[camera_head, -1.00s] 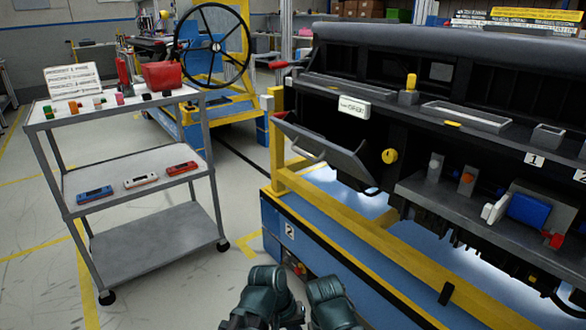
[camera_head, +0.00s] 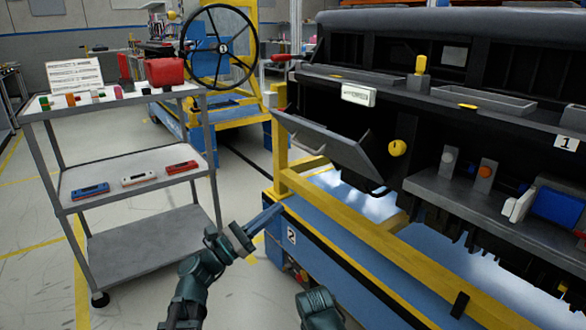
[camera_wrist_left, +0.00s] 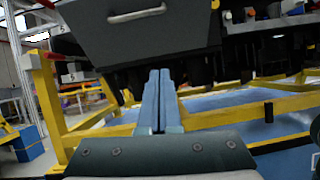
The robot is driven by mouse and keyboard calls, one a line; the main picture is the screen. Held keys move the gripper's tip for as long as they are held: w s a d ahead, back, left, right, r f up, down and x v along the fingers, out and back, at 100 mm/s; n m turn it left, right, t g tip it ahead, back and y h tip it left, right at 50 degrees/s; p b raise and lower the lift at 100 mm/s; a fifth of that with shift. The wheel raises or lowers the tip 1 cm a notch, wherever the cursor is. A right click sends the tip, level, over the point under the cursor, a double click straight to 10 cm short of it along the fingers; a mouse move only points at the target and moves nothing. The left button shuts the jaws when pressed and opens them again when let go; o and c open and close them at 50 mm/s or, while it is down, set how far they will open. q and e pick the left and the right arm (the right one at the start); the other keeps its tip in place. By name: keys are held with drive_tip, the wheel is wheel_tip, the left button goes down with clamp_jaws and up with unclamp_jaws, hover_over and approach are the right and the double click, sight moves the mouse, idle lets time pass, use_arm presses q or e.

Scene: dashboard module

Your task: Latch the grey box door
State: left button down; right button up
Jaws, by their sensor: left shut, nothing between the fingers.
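The grey box door (camera_head: 325,145) hangs tilted open at the left end of the black dashboard module. In the left wrist view the door (camera_wrist_left: 140,32) fills the upper middle, with its pale handle (camera_wrist_left: 136,14) near the top. My left gripper (camera_head: 276,212) is shut and empty, below and in front of the door. In the left wrist view its closed fingers (camera_wrist_left: 160,78) point up toward the door's lower edge and appear not to touch it. Of my right arm, a dark part (camera_head: 320,310) shows at the bottom edge; its fingers are not visible.
A yellow rail frame (camera_head: 350,220) on a blue base runs along the front below the module. A yellow knob (camera_head: 397,148) sits right of the door. A grey trolley (camera_head: 140,240) stands at left. Free floor lies between trolley and frame.

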use_arm(q)
drive_tip(key=w+d+r+n+t+p, duration=0.1)
drive_tip(key=w+d+r+n+p, duration=0.1)
drive_tip(key=w+d+r+p, duration=0.3)
drive_tip(key=shift+w+d+r+t+p, duration=0.2)
drive_tip(key=shift+w+r+t+p, duration=0.4)
drive_tip(key=shift+r+p, duration=1.7)
drive_tip(key=shift+w+r+b, duration=0.15)
drive_tip(key=shift+r+b, duration=0.15)
drive_tip(key=shift+b, duration=0.05)
